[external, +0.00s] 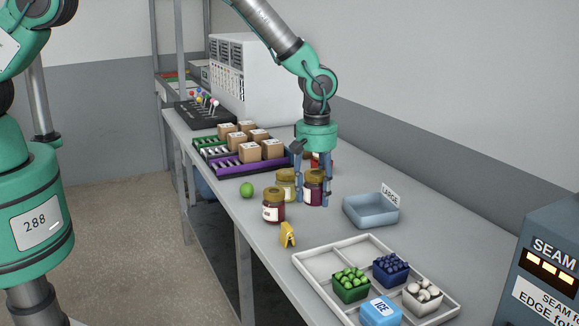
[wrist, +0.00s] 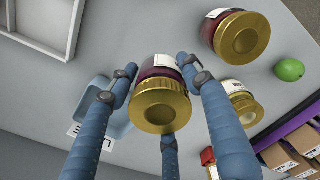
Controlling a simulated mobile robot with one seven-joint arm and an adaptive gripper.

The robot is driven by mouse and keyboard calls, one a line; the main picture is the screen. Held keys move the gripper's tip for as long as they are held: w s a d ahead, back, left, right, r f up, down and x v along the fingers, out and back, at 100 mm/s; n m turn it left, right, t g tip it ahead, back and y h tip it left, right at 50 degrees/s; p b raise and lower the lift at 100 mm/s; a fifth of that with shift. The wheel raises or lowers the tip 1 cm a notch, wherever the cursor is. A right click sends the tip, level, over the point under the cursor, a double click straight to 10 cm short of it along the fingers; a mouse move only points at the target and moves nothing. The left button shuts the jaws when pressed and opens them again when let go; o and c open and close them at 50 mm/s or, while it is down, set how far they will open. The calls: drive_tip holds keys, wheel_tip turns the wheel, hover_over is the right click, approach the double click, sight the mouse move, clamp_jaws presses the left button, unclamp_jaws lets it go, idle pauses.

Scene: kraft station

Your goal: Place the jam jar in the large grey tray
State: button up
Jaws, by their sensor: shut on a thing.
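My gripper (external: 312,182) is shut on a dark red jam jar (external: 315,189) with a gold lid, upright between its blue fingers. In the wrist view, my gripper (wrist: 158,66) has its fingers around this jar (wrist: 160,102). Whether its base touches the table cannot be told. A second dark red jar (external: 273,207) and a pale yellow jar (external: 285,187) stand to its left. A large pale grey divided tray (external: 325,293) lies at the front right; its edge shows in the wrist view (wrist: 66,45). Part of another red item (wrist: 207,156) shows behind the gripper.
The divided tray holds a green punnet (external: 351,286), blue punnet (external: 391,268), mushroom punnet (external: 423,293) and ICE box (external: 380,312). A smaller blue-grey bin (external: 370,212) with a sign stands right of my gripper. A lime (external: 247,190) and yellow clip (external: 288,235) lie left.

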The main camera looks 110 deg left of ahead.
drive_tip(key=w+a, duration=0.2)
drive_tip(key=w, duration=0.2)
drive_tip(key=w+a+f, duration=0.1)
drive_tip(key=w+a, duration=0.2)
drive_tip(key=w, duration=0.2)
drive_tip(key=w+a+p, duration=0.1)
drive_tip(key=w+a, duration=0.1)
drive_tip(key=w, duration=0.2)
drive_tip(key=shift+w+a+f, duration=0.2)
drive_tip(key=shift+w, duration=0.2)
drive_tip(key=shift+f, duration=0.1)
drive_tip(key=shift+f, duration=1.7)
drive_tip(key=shift+f, duration=0.15)
drive_tip(key=o, duration=1.2)
wheel_tip(320, 180, up, 12)
